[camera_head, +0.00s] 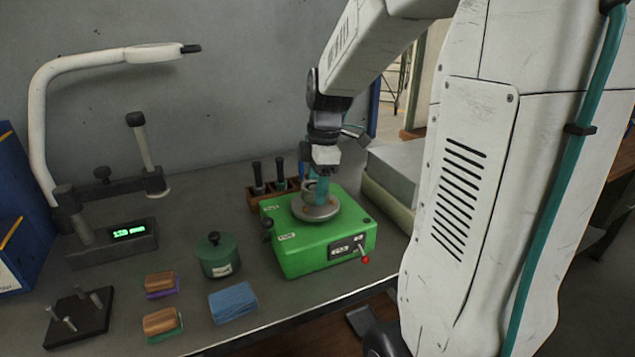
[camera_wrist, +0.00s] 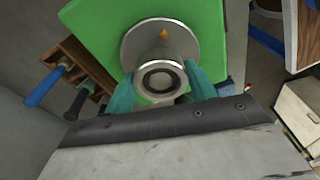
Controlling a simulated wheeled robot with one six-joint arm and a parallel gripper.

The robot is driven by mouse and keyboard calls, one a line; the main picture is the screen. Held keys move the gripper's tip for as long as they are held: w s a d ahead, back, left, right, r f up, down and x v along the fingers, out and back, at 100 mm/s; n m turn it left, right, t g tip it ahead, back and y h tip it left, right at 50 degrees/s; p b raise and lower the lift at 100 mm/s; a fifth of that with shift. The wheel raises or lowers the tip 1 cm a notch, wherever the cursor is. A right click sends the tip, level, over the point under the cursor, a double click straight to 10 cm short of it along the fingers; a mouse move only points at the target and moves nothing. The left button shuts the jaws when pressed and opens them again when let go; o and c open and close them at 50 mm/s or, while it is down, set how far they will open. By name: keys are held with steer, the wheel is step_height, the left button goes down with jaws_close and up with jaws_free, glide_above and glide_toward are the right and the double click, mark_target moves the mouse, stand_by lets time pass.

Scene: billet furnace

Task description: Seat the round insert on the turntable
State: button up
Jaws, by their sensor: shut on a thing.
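A green box-shaped machine (camera_head: 300,255) stands on the bench and carries a round grey turntable (camera_head: 334,211) on top. The turntable also shows in the wrist view (camera_wrist: 131,51). My gripper (camera_head: 318,190) is above the turntable, pointing down, with teal fingers. In the wrist view its fingers (camera_wrist: 160,82) are shut on the round insert (camera_wrist: 160,77), a metallic ring-shaped piece with a dark bore. The insert is over or on the turntable; whether it touches is hidden beneath it. An orange mark (camera_wrist: 163,34) shows on the turntable.
A wooden rack (camera_head: 262,198) with dark-handled tools stands behind the machine. A green lidded pot (camera_head: 218,255), a blue block (camera_head: 232,302), two wooden-backed brushes (camera_head: 160,322) and a dark peg stand (camera_head: 78,318) lie to the left. A grey box (camera_head: 395,170) stands at right.

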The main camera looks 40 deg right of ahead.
steer(key=shift+f, duration=0.5)
steer(key=o, duration=1.2)
steer(key=r, duration=0.7)
steer(key=d+r, duration=0.1)
steer(key=r, duration=0.3)
steer(key=shift+s+d, duration=0.1)
steer(key=shift+s, duration=0.2)
